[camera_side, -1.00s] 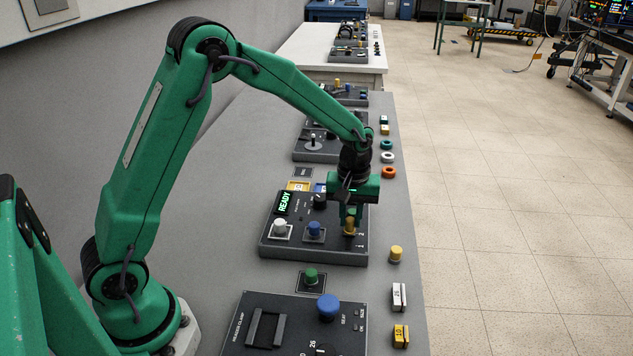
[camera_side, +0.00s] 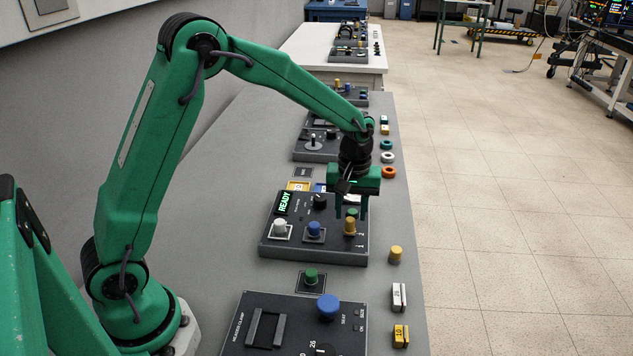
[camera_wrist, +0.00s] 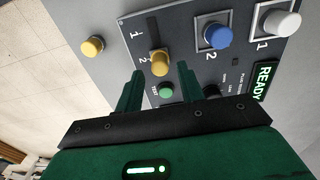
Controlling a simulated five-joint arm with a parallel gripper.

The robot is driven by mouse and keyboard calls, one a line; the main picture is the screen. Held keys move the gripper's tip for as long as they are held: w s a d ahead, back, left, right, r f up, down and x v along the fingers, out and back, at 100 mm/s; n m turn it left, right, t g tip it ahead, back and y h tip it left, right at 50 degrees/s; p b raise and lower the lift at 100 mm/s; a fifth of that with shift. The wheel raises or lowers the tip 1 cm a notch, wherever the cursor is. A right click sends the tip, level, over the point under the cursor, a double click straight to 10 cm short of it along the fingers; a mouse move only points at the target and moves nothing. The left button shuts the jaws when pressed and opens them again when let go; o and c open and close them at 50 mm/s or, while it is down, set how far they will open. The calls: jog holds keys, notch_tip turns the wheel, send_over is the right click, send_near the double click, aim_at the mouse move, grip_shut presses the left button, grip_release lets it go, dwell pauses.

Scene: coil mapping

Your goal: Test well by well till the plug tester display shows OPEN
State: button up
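The plug tester (camera_side: 300,240) is a dark box whose display (camera_side: 284,203) reads READY in green; the same word shows in the wrist view (camera_wrist: 264,82). A white plug (camera_side: 280,226) sits at the well marked 1 and a blue plug (camera_side: 314,229) at the well marked 2. A yellow knob (camera_wrist: 159,62) stands by a slot marked 1 and 2, at the 2 end. A green button (camera_wrist: 166,91) lies beside it. My gripper (camera_side: 351,208) is open and empty above the tester, fingers apart over the knob and button.
A loose yellow plug (camera_side: 396,254) stands right of the tester. A panel with a blue knob (camera_side: 328,306) is in front, and a green plug (camera_side: 311,276) lies between. Coloured rings (camera_side: 388,172) lie along the bench's right edge.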

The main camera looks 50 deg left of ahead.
aim_at(349, 219)
jog(key=shift+r, duration=2.5)
jog(key=shift+s+r, duration=0.15)
jog(key=shift+r, duration=0.1)
jog(key=s+a+r+m+t, duration=0.1)
jog(key=s+r+m+t, duration=0.25)
jog(key=s+r, duration=0.7)
jog(key=s+m+t, duration=0.2)
jog(key=s+m, duration=0.3)
jog(key=s, duration=0.8)
jog(key=shift+s+a+r, duration=0.15)
jog(key=shift+s+a, duration=0.05)
jog(key=shift+a, duration=0.25)
jog(key=shift+m, duration=0.25)
jog(key=shift+c, duration=0.2)
